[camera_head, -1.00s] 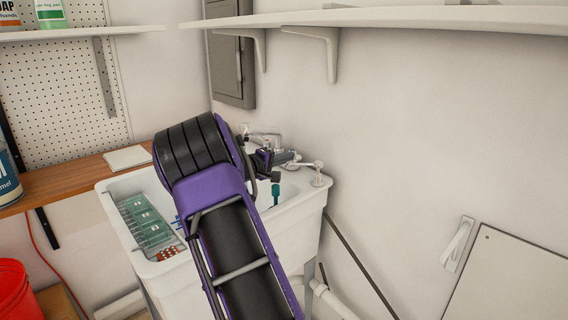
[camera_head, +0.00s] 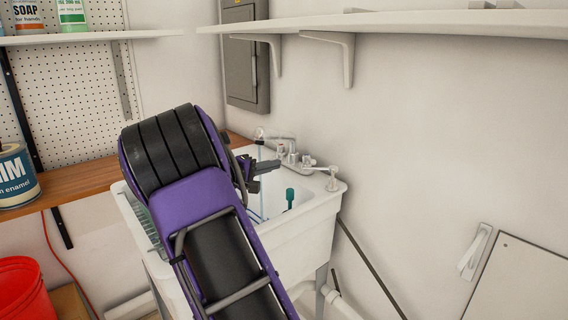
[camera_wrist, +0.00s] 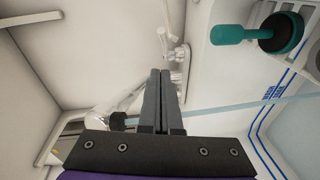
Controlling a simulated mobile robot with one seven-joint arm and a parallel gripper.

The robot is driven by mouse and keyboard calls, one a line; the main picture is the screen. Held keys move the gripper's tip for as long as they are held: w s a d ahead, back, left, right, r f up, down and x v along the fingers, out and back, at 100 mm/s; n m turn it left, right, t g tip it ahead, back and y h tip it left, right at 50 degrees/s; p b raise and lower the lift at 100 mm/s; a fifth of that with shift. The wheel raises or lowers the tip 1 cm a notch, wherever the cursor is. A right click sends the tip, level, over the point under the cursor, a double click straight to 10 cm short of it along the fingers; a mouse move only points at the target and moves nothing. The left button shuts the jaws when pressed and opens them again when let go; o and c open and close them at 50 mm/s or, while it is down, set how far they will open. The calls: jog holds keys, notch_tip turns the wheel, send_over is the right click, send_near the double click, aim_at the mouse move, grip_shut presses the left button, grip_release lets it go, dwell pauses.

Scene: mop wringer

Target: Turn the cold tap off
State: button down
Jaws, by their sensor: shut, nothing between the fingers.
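The chrome tap set (camera_head: 288,152) stands at the back rim of the white sink (camera_head: 300,232). A thin pale blue stream of water (camera_head: 262,196) falls into the basin; it also crosses the wrist view (camera_wrist: 225,109). My gripper (camera_head: 276,164) is shut and empty, just in front of the tap fittings in the head view. In the wrist view its closed fingers (camera_wrist: 166,72) point towards chrome fittings (camera_wrist: 180,62), where contact is unclear. I cannot tell which handle is the cold one. My arm hides the left part of the sink.
A teal-handled tool (camera_head: 290,198) is in the basin, close to my gripper's right in the wrist view (camera_wrist: 235,34). A white pump-like fitting (camera_head: 332,180) stands on the right rim. A shelf (camera_head: 420,20) runs along the wall above. A red bucket (camera_head: 22,292) is lower left.

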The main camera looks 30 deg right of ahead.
aim_at(309, 160)
jog(key=s+d+r+m+g+y+p, duration=0.1)
jog(key=m+y+p, duration=0.1)
jog(key=s+d+r+m+g+y+p, duration=0.1)
jog(key=s+d+m+g+y+p, duration=0.1)
jog(key=shift+s+d+r, duration=0.1)
jog(key=shift+d+r, duration=0.15)
jog(key=shift+r, duration=0.05)
notch_tip(309, 160, up, 4)
jog(key=w+d+m+t+y+p, duration=0.2)
jog(key=w+m+y+p, duration=0.1)
jog(key=y, duration=0.1)
jog(key=x, duration=1)
jog(key=shift+s+a+f, duration=0.1)
jog(key=shift+a+f, duration=0.1)
jog(key=shift+a, duration=0.05)
jog(key=shift+s+d+n, duration=0.1)
jog(key=shift+s+n, duration=0.05)
jog(key=shift+n, duration=0.15)
